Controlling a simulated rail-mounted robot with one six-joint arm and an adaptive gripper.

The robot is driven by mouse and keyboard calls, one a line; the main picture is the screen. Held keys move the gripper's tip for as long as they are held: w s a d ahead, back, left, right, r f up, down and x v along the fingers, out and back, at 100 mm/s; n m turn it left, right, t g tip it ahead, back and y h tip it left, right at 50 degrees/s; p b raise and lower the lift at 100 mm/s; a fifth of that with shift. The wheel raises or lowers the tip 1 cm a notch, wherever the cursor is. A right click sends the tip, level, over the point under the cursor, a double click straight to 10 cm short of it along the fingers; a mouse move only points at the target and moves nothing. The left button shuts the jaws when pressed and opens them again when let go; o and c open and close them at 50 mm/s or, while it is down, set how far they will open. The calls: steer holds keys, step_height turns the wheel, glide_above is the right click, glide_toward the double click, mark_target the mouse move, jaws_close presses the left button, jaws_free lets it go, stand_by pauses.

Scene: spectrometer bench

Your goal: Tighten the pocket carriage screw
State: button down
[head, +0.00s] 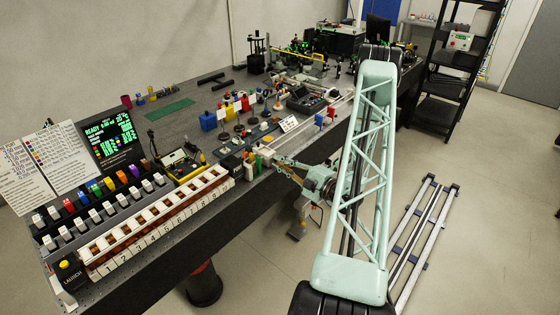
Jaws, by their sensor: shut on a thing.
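A long white row of numbered pockets (165,219) runs along the front edge of the bench; it may be the pocket carriage. Its right end is a little left of my gripper. My gripper (270,158) reaches left over the bench's front edge, at the end of my pale green arm. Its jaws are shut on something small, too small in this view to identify. The carriage screw itself cannot be made out.
Small coloured blocks (249,171) stand beside my gripper. A yellow and black device (184,165) lies behind the row. A lit screen (108,138) and a yellow-topped launch button box (70,271) are at left. Floor rails (425,235) lie at right.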

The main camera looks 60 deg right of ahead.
steer(key=m+p, duration=0.1)
steer(key=m, duration=0.3)
steer(key=shift+m+p, duration=0.4)
stand_by(0.4)
steer(key=c, duration=2.7)
jaws_free()
steer(key=shift+s, duration=0.1)
steer(key=shift+s+a, duration=0.25)
steer(key=shift+s, duration=1.7)
steer(key=shift+s+a, duration=0.2)
steer(key=shift+s, duration=1.75)
steer(key=shift+s+a, duration=0.25)
steer(key=shift+s, duration=1.7)
